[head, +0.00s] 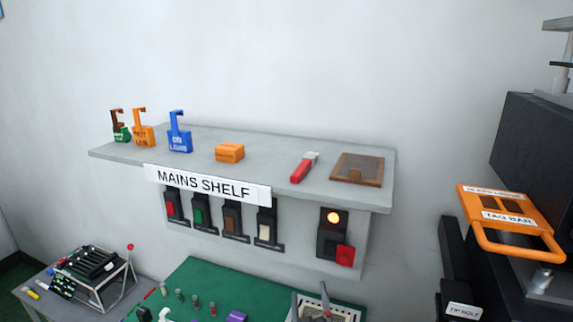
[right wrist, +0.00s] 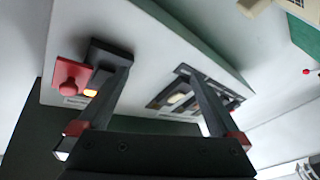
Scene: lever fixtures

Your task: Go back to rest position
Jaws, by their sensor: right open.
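The fingers look apart from the panel, though the gap is hard to judge. My left gripper is out of view.
A green mat (head: 205,275) and a rack of dark items (head: 95,272) are below.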

